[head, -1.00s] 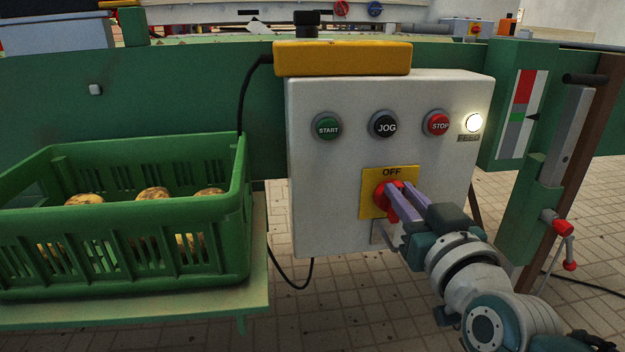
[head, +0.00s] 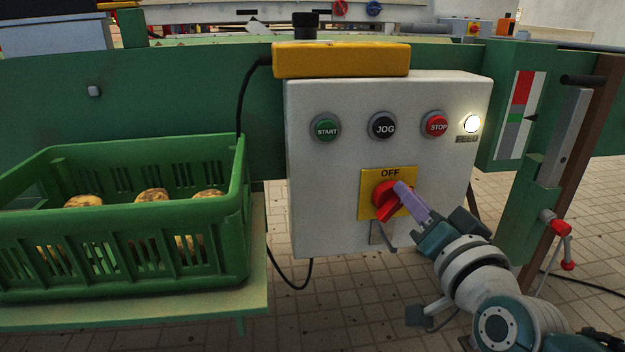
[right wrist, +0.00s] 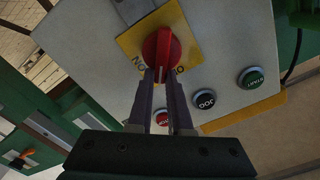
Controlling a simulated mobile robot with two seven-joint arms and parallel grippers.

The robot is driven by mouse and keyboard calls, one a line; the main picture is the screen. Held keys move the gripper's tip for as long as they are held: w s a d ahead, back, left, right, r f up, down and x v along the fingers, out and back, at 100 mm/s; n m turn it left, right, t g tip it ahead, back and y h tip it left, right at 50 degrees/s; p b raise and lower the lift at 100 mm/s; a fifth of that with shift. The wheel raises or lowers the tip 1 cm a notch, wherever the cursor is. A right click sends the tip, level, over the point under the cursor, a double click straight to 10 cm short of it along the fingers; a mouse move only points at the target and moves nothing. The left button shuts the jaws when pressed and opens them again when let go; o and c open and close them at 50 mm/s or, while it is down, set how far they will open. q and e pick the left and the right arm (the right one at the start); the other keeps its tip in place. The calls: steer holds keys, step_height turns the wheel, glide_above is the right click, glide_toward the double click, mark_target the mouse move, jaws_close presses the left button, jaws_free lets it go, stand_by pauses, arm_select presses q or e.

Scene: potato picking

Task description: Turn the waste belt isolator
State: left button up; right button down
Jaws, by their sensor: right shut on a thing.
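The knob's handle is slanted in the head view. My right gripper (head: 401,191) is shut on the knob from the lower right. In the right wrist view the two fingers reach the red knob (right wrist: 162,48), with the yellow plate behind it. The fingers hide part of the plate's lettering. My left gripper is not in view.
Above the knob are a green START button (head: 326,127), a black JOG button (head: 383,126), a red STOP button (head: 435,124) and a lit white lamp (head: 472,123). A green crate (head: 120,265) with potatoes stands at left. A green post with a red-handled crank (head: 562,229) is at right.

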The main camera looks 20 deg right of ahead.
steer(key=m+b, duration=0.1)
steer(key=m, duration=0.2)
steer(key=f+m+b, duration=0.1)
steer(key=m, duration=0.3)
steer(key=d+f+m+b, duration=0.1)
steer(key=m, duration=0.2)
steer(key=shift+s, duration=0.1)
steer(key=shift+m, duration=0.5)
steer(key=c, duration=0.8)
jaws_free()
steer(key=shift+c, duration=0.2)
steer(key=shift+s, duration=0.1)
